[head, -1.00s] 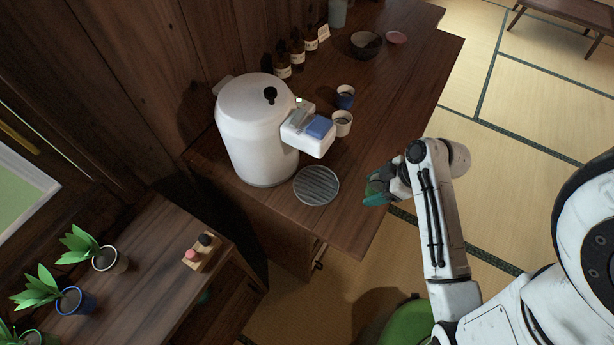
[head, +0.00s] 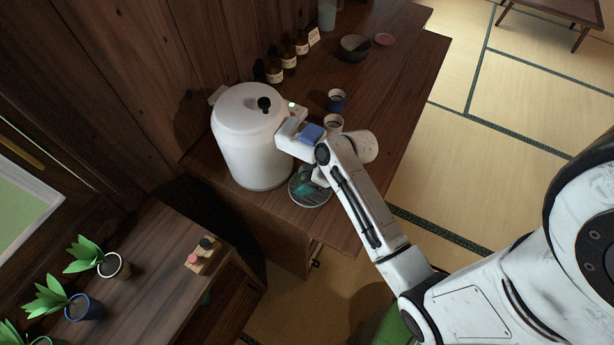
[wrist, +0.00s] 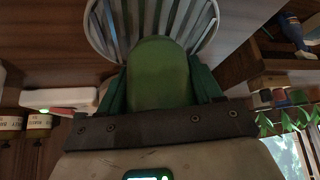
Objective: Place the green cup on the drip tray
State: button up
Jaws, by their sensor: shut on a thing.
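The green cup (wrist: 160,75) is held between the two green fingers of my gripper (wrist: 160,92) in the wrist view. The round slatted drip tray (wrist: 203,28) lies beyond the cup, its pale rim showing on both sides. In the head view the drip tray (head: 320,201) is on the dark wooden counter in front of the white machine. My gripper is over the tray there, partly hidden by my forearm. I cannot tell whether the cup touches the tray.
The white machine (head: 247,140) stands close behind the tray, and its spout block (head: 297,133) juts out beside my arm. Brown bottles (head: 274,72) and a dark bowl (head: 354,47) are farther back.

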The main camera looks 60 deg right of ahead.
jog(key=shift+s+f, duration=0.15)
jog(key=shift+f, duration=0.1)
jog(key=shift+f, duration=0.1)
jog(key=o, duration=1.1)
